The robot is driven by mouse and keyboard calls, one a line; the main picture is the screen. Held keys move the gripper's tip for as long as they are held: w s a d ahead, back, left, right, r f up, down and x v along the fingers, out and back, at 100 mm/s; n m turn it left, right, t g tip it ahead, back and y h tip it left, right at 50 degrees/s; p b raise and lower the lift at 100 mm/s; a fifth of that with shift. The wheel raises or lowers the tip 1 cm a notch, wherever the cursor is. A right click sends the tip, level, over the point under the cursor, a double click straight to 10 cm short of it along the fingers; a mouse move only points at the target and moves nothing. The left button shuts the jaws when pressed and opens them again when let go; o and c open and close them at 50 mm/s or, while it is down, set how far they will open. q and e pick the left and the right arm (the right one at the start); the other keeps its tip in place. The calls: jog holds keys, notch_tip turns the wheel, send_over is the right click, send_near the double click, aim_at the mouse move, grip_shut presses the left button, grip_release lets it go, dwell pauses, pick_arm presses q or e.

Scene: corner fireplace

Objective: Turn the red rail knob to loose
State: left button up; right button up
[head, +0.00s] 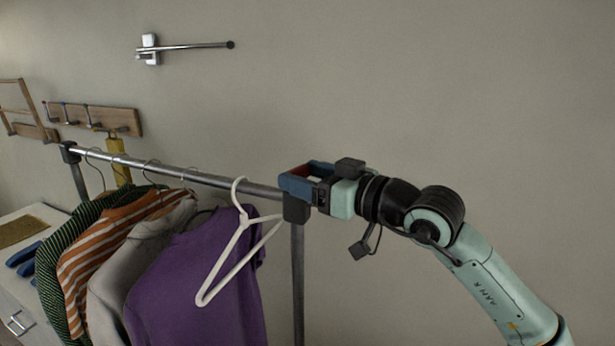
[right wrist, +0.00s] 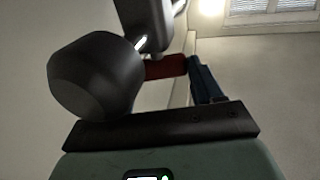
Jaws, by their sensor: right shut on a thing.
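The red rail knob (right wrist: 165,66) shows in the right wrist view as a short dark red piece beside a blue finger. In the head view only a little red (head: 322,166) shows between the fingers. My right gripper (head: 300,180) is at the right end of the clothes rail (head: 225,182), by the dark end bracket (head: 296,209), and is shut on the knob. The fingers hide most of the knob, and I cannot read its setting. My left gripper is not in view.
A white hanger (head: 238,240) hangs on the rail close left of my gripper. A purple shirt (head: 195,280) and several other garments hang further left. A wall bar (head: 185,46) is above. The wall to the right is bare.

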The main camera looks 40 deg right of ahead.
jog(key=o, duration=1.1)
jog(key=shift+c, duration=0.2)
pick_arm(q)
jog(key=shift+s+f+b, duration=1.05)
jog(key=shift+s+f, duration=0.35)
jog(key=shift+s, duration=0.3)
pick_arm(e)
jog(key=v, duration=1.3)
jog(key=shift+s+d, duration=0.15)
jog(key=shift+s, duration=0.05)
